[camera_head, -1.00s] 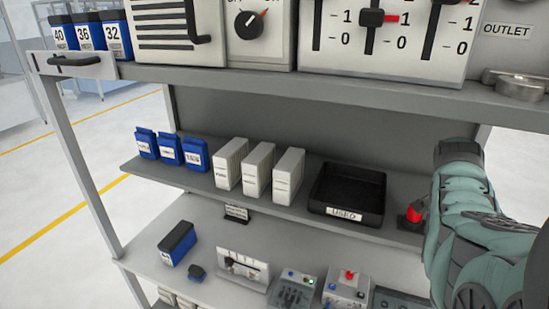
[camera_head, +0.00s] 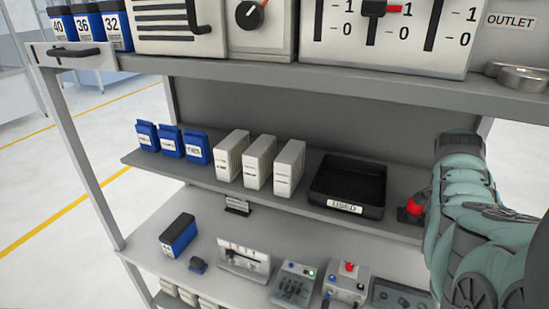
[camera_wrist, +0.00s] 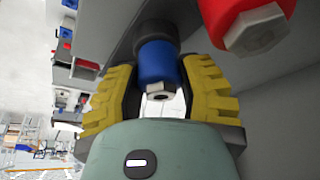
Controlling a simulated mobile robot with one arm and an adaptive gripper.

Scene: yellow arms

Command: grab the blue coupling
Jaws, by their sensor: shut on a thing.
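The blue coupling (camera_wrist: 156,62) shows in the wrist view as a blue cylinder with a dark collar above it and a metal hex end below. My gripper (camera_wrist: 158,80) has its yellow ridged fingers on both sides of the coupling and is shut on it. The dark collar still meets the grey surface behind it. In the head view my teal arm stands at the right; the gripper's fingers and the blue coupling are hidden there.
A red coupling (camera_wrist: 245,20) with a hex end is close to the right finger; in the head view a red part (camera_head: 415,206) shows beside my arm. A black tray (camera_head: 347,185) labelled USED stands left of the arm on the middle shelf.

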